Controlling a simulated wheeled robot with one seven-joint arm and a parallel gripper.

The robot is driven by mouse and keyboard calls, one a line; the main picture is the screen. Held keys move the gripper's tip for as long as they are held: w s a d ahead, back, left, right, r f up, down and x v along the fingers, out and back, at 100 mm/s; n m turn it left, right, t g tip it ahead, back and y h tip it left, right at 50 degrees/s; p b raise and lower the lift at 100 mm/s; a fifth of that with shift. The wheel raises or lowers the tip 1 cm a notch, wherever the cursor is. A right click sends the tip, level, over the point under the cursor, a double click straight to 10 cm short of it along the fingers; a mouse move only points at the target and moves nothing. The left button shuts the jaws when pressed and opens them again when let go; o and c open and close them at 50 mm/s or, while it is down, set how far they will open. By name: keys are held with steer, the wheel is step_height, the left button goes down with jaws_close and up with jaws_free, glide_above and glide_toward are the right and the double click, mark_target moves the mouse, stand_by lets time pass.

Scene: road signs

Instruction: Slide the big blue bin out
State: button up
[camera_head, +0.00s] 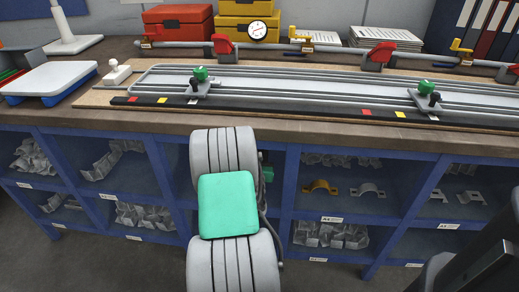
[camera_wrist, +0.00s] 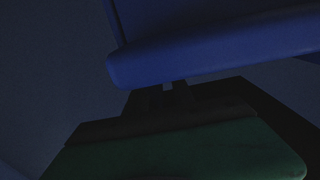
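In the wrist view a large blue shape with a rounded edge (camera_wrist: 215,58) fills the upper right; it may be the big blue bin, but the picture is too dark to be sure. My gripper (camera_wrist: 168,90) is right at its lower edge, with the dark fingertips partly hidden by that edge. Whether the fingers touch it or are closed on it cannot be told.
A blue shelf unit (camera_head: 284,205) with several compartments of metal parts stands under the wooden bench (camera_head: 315,133). A long rail fixture (camera_head: 310,85) lies on the bench. A white scale (camera_head: 50,80) is at the left, with red (camera_head: 176,20) and yellow (camera_head: 246,25) boxes at the back.

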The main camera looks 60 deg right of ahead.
steer(key=shift+c, duration=0.2)
jaws_close()
stand_by(1.2)
